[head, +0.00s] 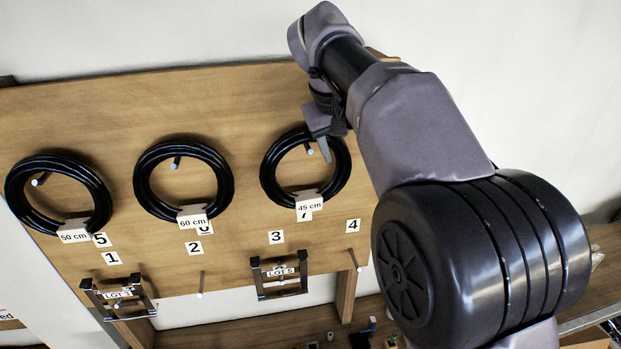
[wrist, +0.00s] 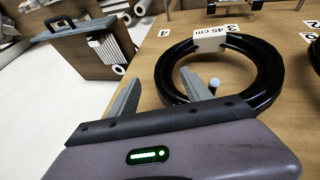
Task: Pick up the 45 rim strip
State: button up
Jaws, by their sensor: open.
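The 45 cm rim strip is a coiled black ring (head: 268,182) with a white "45 cm" tag (head: 310,201), hanging on a peg on the wooden board. In the wrist view the ring (wrist: 270,80) fills the upper middle, with its tag at the top. My gripper (head: 324,148) is open at the ring's upper right edge in the head view. In the wrist view my gripper (wrist: 161,76) has one finger outside the ring's left side and the other overlapping its inner edge. The band lies between them in the picture; I cannot tell the depth or whether they touch.
Two similar rings, tagged 50 cm (head: 18,190) and 60 cm (head: 145,180), hang to the left. A peg end (wrist: 214,84) shows inside the 45 cm ring. Frames marked "LOT" (head: 280,280) hang below.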

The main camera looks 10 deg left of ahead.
aim_at(345, 164)
jog(key=x, duration=0.4)
jog(key=shift+f, duration=0.4)
jog(key=shift+w+f, duration=0.1)
jog(key=shift+w, duration=0.1)
jog(key=shift+s+a+r, duration=0.1)
jog(key=shift+s+r, duration=0.1)
jog(key=shift+s, duration=0.25)
jog(key=c, duration=0.9)
grip_shut()
jog(key=shift+w+f, duration=0.1)
jog(key=shift+w, duration=0.15)
